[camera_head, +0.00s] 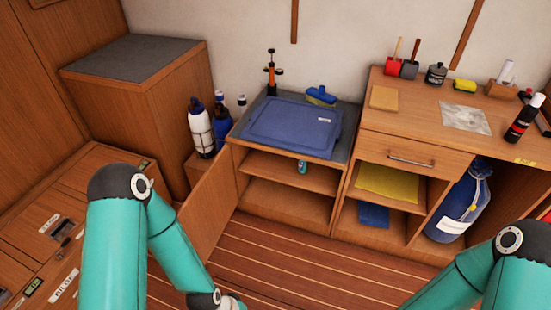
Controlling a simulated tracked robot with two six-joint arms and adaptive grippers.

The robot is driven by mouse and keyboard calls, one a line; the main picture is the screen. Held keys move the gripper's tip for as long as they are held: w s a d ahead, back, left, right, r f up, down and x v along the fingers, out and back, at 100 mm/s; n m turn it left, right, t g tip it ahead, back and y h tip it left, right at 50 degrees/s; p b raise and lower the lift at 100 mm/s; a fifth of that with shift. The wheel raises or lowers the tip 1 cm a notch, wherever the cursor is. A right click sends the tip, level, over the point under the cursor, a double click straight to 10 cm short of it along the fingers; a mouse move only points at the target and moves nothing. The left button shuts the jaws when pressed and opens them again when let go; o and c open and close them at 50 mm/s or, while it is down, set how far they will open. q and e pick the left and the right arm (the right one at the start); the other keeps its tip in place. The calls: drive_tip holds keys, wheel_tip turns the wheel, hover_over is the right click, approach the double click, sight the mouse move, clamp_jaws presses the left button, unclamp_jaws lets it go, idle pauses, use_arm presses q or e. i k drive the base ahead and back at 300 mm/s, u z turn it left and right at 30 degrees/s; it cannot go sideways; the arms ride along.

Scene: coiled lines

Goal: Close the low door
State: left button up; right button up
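The low door (211,206) is a plain wooden panel at the left of the low cabinet (228,152). It stands swung open, out over the floor, and the cabinet's two-level inside shows. A small green can (302,167) stands on its shelf. My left arm comes in at the lower left, in front of the door in the picture, and its wrist leaves the frame at the bottom. My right arm comes in at the lower right. Both grippers are outside the picture.
The striped wooden floor (290,262) before the cabinet looks clear. At right, a workbench (455,148) has open compartments with a yellow cloth (390,184) and a blue bag (460,205).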

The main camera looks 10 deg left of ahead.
sight(204, 215)
drive_tip(key=u, duration=0.25)
drive_tip(key=k, duration=1.3)
drive_tip(key=u, duration=0.45)
drive_tip(key=i, duration=2.05)
drive_tip(key=z, duration=0.25)
